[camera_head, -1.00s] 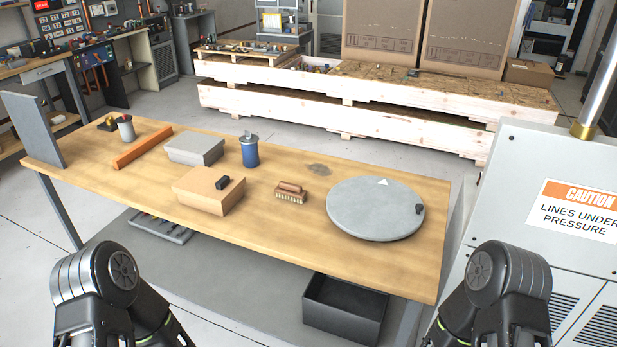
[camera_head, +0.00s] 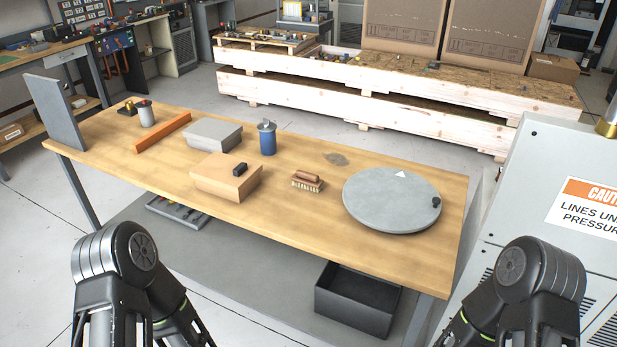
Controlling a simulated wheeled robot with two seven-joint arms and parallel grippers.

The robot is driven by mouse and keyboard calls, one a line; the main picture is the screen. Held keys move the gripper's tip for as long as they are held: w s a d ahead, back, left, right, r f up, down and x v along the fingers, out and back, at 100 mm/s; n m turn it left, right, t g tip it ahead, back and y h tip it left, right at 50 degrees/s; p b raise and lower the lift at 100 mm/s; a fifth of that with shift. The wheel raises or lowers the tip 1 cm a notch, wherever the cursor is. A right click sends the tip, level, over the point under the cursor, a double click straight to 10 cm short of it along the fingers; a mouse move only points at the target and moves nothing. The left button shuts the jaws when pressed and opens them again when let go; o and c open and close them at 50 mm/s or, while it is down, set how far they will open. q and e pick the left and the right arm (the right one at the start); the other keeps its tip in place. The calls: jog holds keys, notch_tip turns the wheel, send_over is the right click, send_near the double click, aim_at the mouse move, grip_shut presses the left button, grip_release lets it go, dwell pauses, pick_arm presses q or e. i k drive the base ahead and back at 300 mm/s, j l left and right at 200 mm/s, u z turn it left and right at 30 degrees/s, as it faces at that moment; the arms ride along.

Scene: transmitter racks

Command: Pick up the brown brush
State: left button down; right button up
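The brown brush (camera_head: 308,181) lies on the wooden table (camera_head: 290,226), bristles down, with a brown handle on top. It sits between a tan box and a round grey disc. My two arms show at the bottom left and bottom right of the view, in front of the table and apart from the brush. Neither gripper's fingers are in view. Nothing covers the brush.
Near the brush are the tan box (camera_head: 222,181) with a small black block on it, a blue canister (camera_head: 267,141), a grey box (camera_head: 212,134) and the grey disc (camera_head: 382,203). A black bin (camera_head: 355,302) is under the table. A grey cabinet (camera_head: 535,190) stands at right.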

aim_at(306, 180)
jog(key=j+z, duration=0.2)
jog(key=z, duration=0.3)
jog(key=i+j+z, duration=0.1)
jog(key=z, duration=0.35)
jog(key=j+z, duration=0.3)
jog(key=z, duration=0.2)
jog(key=j+z, duration=0.2)
jog(key=z, duration=0.25)
jog(key=k+j+z, duration=0.15)
jog(key=j, duration=0.3)
jog(key=k+j+z, duration=0.15)
jog(key=j, duration=0.35)
jog(key=k+j+z, duration=0.1)
jog(key=k+j, duration=0.15)
jog(key=j, duration=0.15)
jog(key=k+j+z, duration=0.15)
jog(key=j, duration=0.3)
jog(key=k, duration=0.1)
